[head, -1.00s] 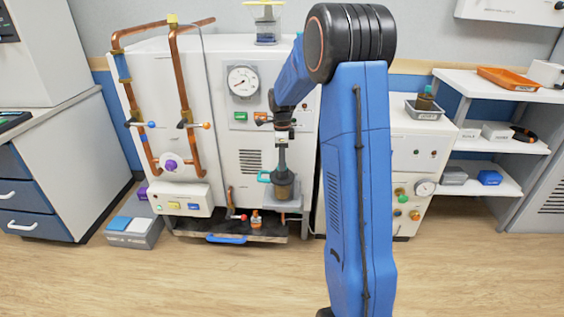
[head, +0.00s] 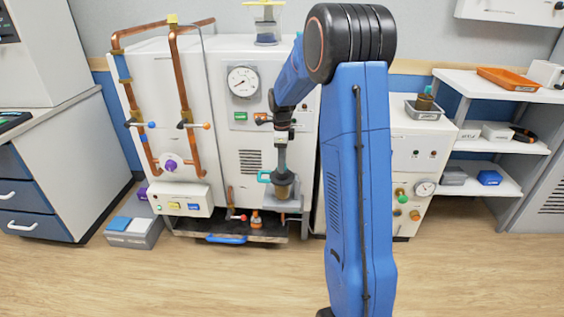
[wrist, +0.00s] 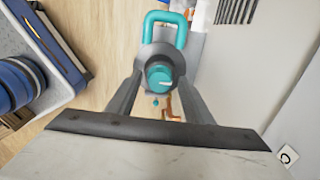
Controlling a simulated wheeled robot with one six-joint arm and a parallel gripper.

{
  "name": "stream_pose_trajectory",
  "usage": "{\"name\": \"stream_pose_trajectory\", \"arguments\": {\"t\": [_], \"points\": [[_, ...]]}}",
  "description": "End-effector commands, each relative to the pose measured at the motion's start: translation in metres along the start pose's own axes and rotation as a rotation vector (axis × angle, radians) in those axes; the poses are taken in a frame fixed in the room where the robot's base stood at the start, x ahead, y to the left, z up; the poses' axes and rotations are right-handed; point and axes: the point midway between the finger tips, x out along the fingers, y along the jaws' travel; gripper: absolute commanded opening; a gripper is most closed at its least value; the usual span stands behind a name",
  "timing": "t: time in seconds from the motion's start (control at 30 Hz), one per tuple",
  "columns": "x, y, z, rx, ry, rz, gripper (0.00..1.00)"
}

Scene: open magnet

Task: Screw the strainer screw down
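The strainer screw appears to be the teal round knob with a white mark (wrist: 160,76), set in a grey round top in the wrist view. A teal loop handle (wrist: 166,28) sticks out beyond it; this handle also shows in the head view (head: 263,177). My gripper (wrist: 161,80) points down over the knob, one finger on each side. Whether the fingers press on the knob or only stand around it is not clear. In the head view my gripper (head: 280,169) is at the top of a brownish pot (head: 282,191), and it hides the knob there.
The pot stands on a grey ledge (head: 294,205) at the front of a white cabinet (head: 225,85). Copper pipes (head: 186,90) rise farther left. The floor in front is clear.

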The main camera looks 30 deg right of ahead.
Motion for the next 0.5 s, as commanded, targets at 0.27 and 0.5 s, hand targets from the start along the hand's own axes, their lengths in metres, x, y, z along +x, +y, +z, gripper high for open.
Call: {"name": "stream_pose_trajectory", "arguments": {"t": [0.27, 0.5], "points": [[-0.015, 0.000, 0.000, 0.000, -0.001, -0.002, 0.47], [-0.060, 0.000, 0.000, 0.000, -0.001, -0.003, 0.47]]}}
